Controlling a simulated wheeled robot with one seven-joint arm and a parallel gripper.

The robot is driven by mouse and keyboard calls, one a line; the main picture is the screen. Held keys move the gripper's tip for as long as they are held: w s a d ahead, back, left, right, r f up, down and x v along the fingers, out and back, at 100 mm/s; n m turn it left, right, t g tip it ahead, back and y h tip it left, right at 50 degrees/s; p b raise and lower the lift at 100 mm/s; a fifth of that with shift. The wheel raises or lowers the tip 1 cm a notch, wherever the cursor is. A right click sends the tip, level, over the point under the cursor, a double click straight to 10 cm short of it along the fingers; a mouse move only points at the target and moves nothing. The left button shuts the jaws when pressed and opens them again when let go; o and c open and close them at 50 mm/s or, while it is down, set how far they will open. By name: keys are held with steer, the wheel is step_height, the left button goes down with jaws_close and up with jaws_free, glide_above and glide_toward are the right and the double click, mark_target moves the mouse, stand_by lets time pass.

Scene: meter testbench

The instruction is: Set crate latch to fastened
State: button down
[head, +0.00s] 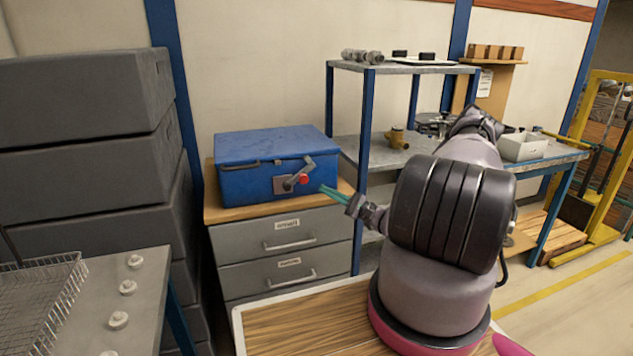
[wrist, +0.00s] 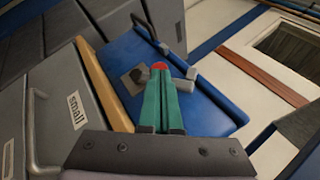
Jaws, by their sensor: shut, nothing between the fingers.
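A blue crate (head: 247,181) sits on the wooden top of a grey drawer cabinet. Its latch (head: 297,177) is on the front face, a grey lever on a square plate, with a red round part beside it. In the head view the lever slants up to the right. The crate (wrist: 210,110) and the latch plate (wrist: 136,79) also show in the wrist view. My gripper (head: 324,189) has green fingers that are shut and empty, a little right of the latch. In the wrist view the fingers (wrist: 162,82) overlap part of the red piece; contact cannot be told.
The drawer cabinet (head: 240,240) has handles that stick out below the crate. Grey stacked boxes (head: 85,150) rise at the left. A shelf unit (head: 368,100) stands behind right. A wire basket (head: 40,300) is at lower left.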

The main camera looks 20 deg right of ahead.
mark_target(309, 171)
steer(key=d+f+m+t+h, duration=0.5)
steer(key=f+m+t+h, duration=0.2)
steer(key=t, duration=0.3)
steer(key=shift+f+m+h, duration=0.3)
steer(key=shift+f+m, duration=0.3)
steer(key=shift+m, duration=0.1)
steer(key=shift+w+a, duration=0.1)
steer(key=x, duration=1)
steer(key=shift+a+r, duration=0.1)
steer(key=shift+r, duration=0.1)
steer(key=shift+a+r, duration=0.3)
steer(key=shift+r, duration=0.2)
steer(key=shift+a+r, duration=0.3)
steer(key=shift+r, duration=0.2)
steer(key=shift+a+r, duration=0.4)
steer(key=shift+r, duration=0.15)
steer(key=shift+r+n, duration=0.1)
steer(key=shift+n, duration=0.2)
